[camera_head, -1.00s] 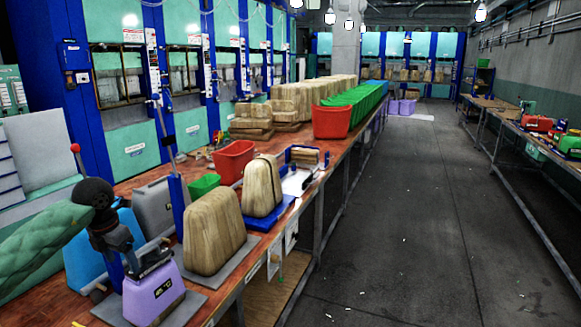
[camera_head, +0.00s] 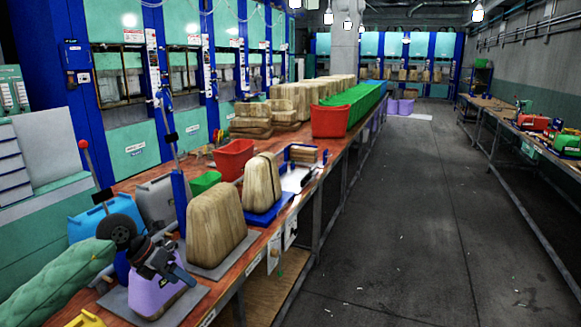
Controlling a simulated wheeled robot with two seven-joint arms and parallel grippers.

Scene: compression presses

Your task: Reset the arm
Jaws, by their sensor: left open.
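My left arm comes in from the left in a green padded sleeve (camera_head: 62,279). Its dark wrist ends in my left gripper (camera_head: 172,264), which is open and empty. The gripper is in front of the upper part of a purple block (camera_head: 152,297) on a grey plate and hides part of it. I cannot tell whether it touches the block. My right gripper is not in view.
A wooden block (camera_head: 214,222) stands close right of the gripper on the bench, with a smaller one (camera_head: 262,184) on a blue plate beyond. Blue and grey cases (camera_head: 156,202) stand behind. Red bins (camera_head: 234,160) are farther back. The floor (camera_head: 420,220) at right is clear.

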